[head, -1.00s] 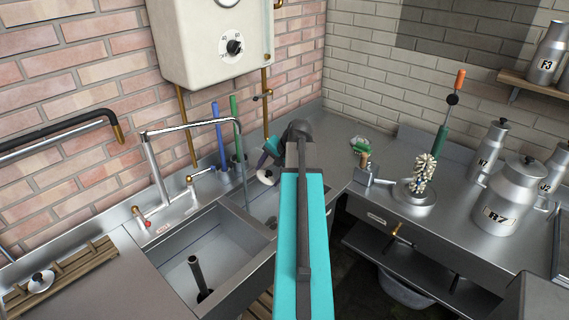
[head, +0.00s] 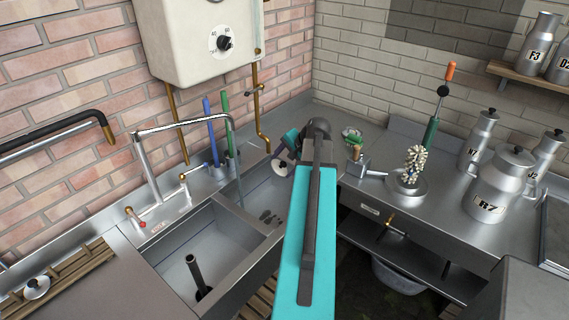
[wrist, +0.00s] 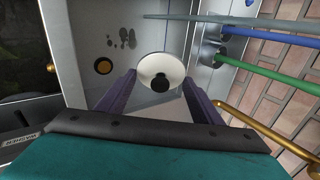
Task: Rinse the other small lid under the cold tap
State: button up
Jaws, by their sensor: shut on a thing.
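My gripper (wrist: 161,98) is shut on a small pale lid (wrist: 161,72) with a dark knob. The lid also shows in the head view (head: 280,169), tilted, above the right basin (head: 258,200). The long tap spout (head: 185,125) swings over this basin. A thin streak of water (head: 239,185) falls from its end, left of the lid and apart from it. A blue-marked tap handle (head: 183,177) and a red-marked one (head: 128,211) are at the spout's base. Another small lid (head: 37,288) lies on the wooden rack at the far left.
A blue rod (head: 211,130) and a green rod (head: 224,125) stand behind the basin by the wall. The left basin (head: 190,250) holds a dark upright pipe. Churn R7 (head: 495,188) and a brush (head: 416,165) stand on the right counter.

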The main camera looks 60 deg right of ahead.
jog(key=shift+w, duration=0.15)
jog(key=w+a+f+b, duration=0.1)
jog(key=w+a+f, duration=0.1)
jog(key=w, duration=0.3)
jog(key=w+a+f+b, duration=0.1)
jog(key=w+a+f, duration=0.1)
jog(key=w+a, duration=0.2)
jog(key=shift+w+a, duration=0.4)
jog(key=shift+w, duration=0.9)
jog(key=shift+s, duration=0.15)
dwell(4.7)
